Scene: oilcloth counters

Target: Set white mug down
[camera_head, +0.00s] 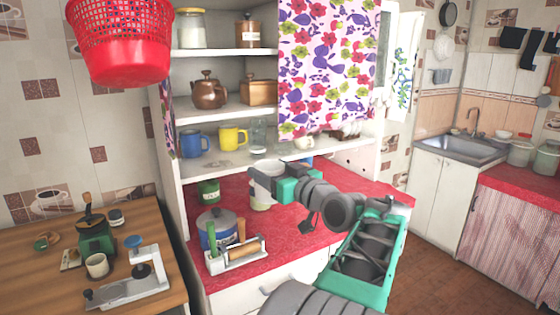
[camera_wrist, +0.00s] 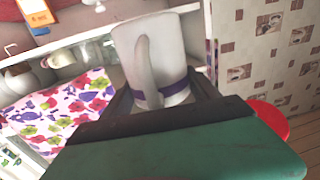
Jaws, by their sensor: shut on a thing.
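The white mug (camera_wrist: 150,55) has a purple band and its handle faces the wrist camera. My gripper (camera_wrist: 163,92) is shut on it, with one finger on each side. In the head view the mug (camera_head: 264,171) is held over the red counter top (camera_head: 300,238), in front of the cupboard's lower opening. My gripper (camera_head: 273,184) hides part of it there. A pale container (camera_head: 259,203) shows just below the mug. I cannot tell the gap between them.
A blue pot (camera_head: 215,230) and a utensil rack (camera_head: 236,257) stand at the counter's front left, with a green canister (camera_head: 208,191) behind. Blue (camera_head: 194,143) and yellow (camera_head: 232,138) mugs stand on the shelf above. A flowered curtain (camera_head: 325,65) hangs at right.

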